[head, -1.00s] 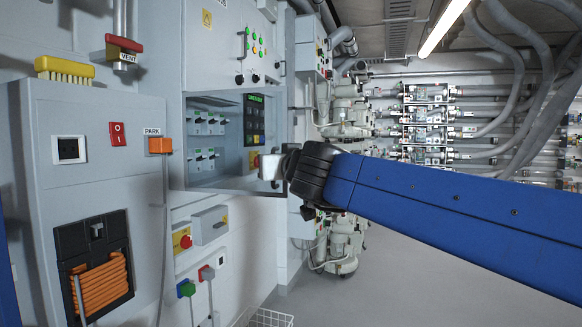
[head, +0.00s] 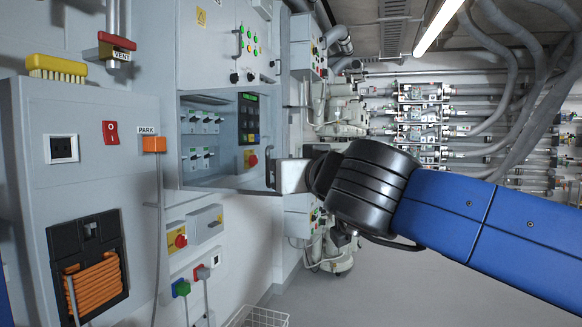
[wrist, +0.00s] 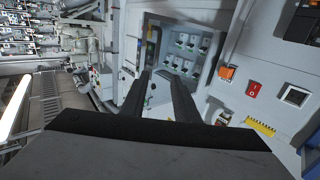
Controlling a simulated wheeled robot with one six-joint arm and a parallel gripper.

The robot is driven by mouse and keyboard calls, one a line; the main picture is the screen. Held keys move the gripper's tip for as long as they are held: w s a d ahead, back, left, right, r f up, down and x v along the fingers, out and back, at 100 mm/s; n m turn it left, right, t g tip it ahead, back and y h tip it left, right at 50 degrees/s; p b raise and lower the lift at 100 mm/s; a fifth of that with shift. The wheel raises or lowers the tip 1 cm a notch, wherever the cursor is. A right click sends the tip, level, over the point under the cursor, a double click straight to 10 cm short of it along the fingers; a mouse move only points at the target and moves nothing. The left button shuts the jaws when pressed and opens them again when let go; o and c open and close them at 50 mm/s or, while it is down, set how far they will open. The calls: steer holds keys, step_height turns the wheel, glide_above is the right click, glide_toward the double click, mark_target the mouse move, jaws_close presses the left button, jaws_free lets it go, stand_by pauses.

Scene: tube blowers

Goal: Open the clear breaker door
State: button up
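The breaker box (head: 222,180) is a recess in the grey cabinet with several breakers, a dark display panel and a red knob inside. Its clear door is hard to make out, and I cannot tell whether it stands ajar. An upright bar handle (head: 269,165) shows at the right side of the box. My gripper (head: 283,176) is close beside that handle, and its fingertips are hard to see there. In the wrist view my gripper (wrist: 158,74) has two dark fingers spread apart, pointing at the box. I cannot tell whether they touch the handle.
An orange PARK holder (head: 154,145), a red switch (head: 110,132) and a yellow brush (head: 57,68) are on the left cabinet. A red button (head: 180,241) sits below the box. A wire basket (head: 258,317) stands low in front. The floor at right is clear.

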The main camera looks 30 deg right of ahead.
steer(key=shift+s, duration=0.6)
stand_by(0.3)
